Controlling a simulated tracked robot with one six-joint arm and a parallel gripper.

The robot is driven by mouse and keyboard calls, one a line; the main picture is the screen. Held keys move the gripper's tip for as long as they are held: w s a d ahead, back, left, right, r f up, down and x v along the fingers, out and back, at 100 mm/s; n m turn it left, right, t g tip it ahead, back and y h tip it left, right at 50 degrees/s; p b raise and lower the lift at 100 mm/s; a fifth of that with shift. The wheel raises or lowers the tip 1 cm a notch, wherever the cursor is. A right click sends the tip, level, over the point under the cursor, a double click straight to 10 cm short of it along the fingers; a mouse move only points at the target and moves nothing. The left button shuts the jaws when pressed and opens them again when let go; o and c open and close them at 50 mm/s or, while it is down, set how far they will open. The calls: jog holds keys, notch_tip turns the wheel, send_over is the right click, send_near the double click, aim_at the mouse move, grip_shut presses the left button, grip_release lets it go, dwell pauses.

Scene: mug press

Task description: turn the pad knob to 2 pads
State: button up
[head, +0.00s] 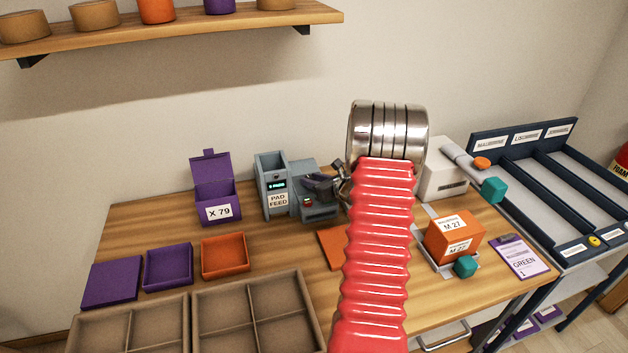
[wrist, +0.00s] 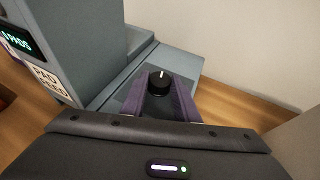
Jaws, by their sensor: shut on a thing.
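The pad feed machine (head: 270,167) is a grey unit with a PAD FEED label and a lit green display, standing at the back of the bench. The display (wrist: 16,42) shows the word PADS in the wrist view; I cannot read its digit surely. The pad knob (wrist: 159,83) is small, round and black with a white pointer mark, on the machine's low grey block. My gripper (wrist: 160,97) is shut on the knob, one dark finger on each side. In the head view my gripper (head: 322,185) reaches the block from the right, and the knob is hidden.
My red arm covers the middle of the bench. An open purple box (head: 215,190) marked X 79 stands left of the machine. An orange box (head: 455,237) and a white device (head: 445,180) stand to the right. Open trays (head: 130,325) line the front left.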

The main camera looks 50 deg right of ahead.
jog(key=shift+w+a+r+m+h, duration=0.1)
jog(key=shift+m+h, duration=0.8)
jog(key=shift+h, duration=0.2)
jog(key=shift+c, duration=0.4)
jog(key=shift+m+g+h, duration=0.3)
jog(key=shift+m+h, duration=0.2)
jog(key=shift+h, duration=0.1)
jog(key=o, duration=1.1)
jog(key=shift+c, duration=0.2)
jog(key=shift+a, duration=0.1)
jog(key=v, duration=1.3)
jog(key=shift+s, duration=0.4)
jog(key=shift+r, duration=0.1)
